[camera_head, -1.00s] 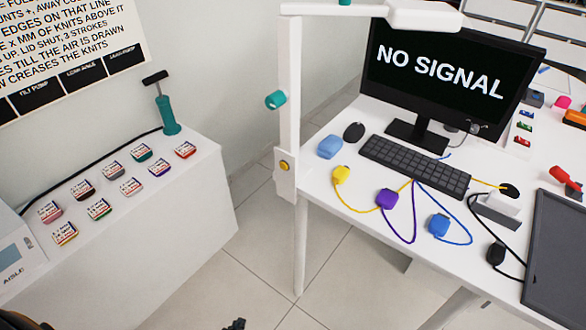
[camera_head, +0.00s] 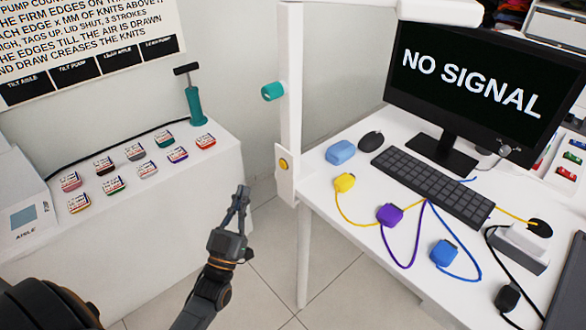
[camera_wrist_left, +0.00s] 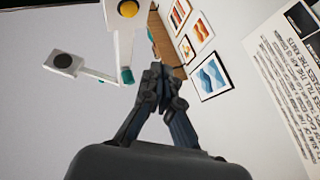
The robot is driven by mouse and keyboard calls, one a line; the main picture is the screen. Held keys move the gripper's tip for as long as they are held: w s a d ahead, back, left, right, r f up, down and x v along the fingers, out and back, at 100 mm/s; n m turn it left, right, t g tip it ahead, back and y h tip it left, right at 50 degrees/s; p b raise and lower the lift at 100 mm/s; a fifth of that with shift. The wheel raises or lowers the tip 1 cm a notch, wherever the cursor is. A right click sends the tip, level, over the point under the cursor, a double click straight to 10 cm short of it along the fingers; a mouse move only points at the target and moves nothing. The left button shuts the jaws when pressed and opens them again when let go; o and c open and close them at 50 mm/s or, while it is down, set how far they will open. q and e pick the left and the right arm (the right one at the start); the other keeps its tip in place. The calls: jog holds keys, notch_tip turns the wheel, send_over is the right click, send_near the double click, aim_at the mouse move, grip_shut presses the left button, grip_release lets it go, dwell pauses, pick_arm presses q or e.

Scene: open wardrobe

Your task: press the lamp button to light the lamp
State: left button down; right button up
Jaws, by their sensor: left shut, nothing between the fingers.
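The lamp (camera_head: 291,100) is a white upright post at the left edge of the white desk, with a teal knob on its side and a white head at the top, partly cut off in the head view. Its yellow round button (camera_head: 283,164) sits low on the post; the button also shows at the top of the left wrist view (camera_wrist_left: 128,8). My left gripper (camera_head: 243,190) is shut and empty, pointing up, left of and below the button and apart from it. In the left wrist view its fingers (camera_wrist_left: 158,70) meet below the lamp. My right gripper is not in view.
The desk (camera_head: 330,190) holds a keyboard (camera_head: 433,186), a monitor (camera_head: 470,82), and coloured plugs with cables. A white cabinet (camera_head: 150,215) at left carries several small tins and a teal pump (camera_head: 194,105). Open floor lies between them.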

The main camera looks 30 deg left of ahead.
aim_at(283, 164)
pick_arm(q)
jog(key=shift+s+r+y, duration=0.2)
jog(key=shift+r+y, duration=0.1)
jog(key=shift+r, duration=0.5)
jog(key=w+d+b, duration=0.2)
jog(key=w+d, duration=0.1)
jog(key=w, duration=0.5)
jog(key=shift+d+b, duration=0.15)
jog(key=shift+b, duration=0.2)
jog(key=shift+w, duration=0.2)
dwell(0.8)
jog(key=shift+w+d, duration=0.2)
jog(key=shift+w, duration=0.05)
